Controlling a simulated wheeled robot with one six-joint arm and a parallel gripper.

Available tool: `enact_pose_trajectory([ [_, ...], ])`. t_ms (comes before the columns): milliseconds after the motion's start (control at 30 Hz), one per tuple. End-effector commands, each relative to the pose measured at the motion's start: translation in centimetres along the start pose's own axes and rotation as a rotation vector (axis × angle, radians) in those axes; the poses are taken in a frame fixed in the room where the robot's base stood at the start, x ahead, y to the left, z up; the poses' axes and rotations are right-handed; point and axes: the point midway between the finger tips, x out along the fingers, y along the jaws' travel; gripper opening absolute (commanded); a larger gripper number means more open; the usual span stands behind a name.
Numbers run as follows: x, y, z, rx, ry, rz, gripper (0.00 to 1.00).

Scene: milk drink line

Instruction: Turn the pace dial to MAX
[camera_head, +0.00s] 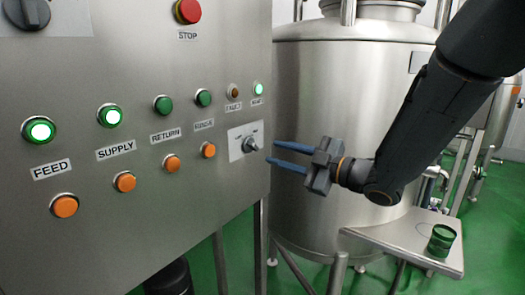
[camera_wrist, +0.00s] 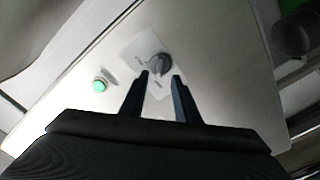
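The pace dial (camera_head: 250,144) is a small grey knob on a white label plate at the lower right of the steel control panel (camera_head: 130,230). In the wrist view the dial (camera_wrist: 160,64) sits just beyond and between my fingertips, on its pale plate. The print on the plate is too small to read. My gripper (camera_head: 272,153) is open, with two blue fingers pointing at the panel. The fingertips are close to the dial; I cannot tell whether they touch it. The gripper (camera_wrist: 161,75) holds nothing.
Green, orange and lit buttons fill the panel, with a red STOP button (camera_head: 188,11) above and a black rotary switch (camera_head: 27,13) at upper left. A steel tank (camera_head: 330,120) stands behind my arm. A green container (camera_head: 441,240) sits on a metal shelf (camera_head: 395,236).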

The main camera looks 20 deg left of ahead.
Motion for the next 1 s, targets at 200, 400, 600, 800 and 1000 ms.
enact_pose_trajectory([
  [200, 3.5, 0.0, -0.1, 0.002, -0.001, -0.001, 0.29],
  [400, 5.6, 0.0, 0.0, 0.001, -0.003, 0.001, 0.29],
  [600, 6.1, 0.0, 0.1, 0.002, -0.004, 0.001, 0.29],
  [800, 6.1, 0.0, 0.1, 0.002, -0.004, 0.002, 0.22],
  [1000, 6.1, 0.0, 0.1, 0.002, -0.004, 0.002, 0.0],
])
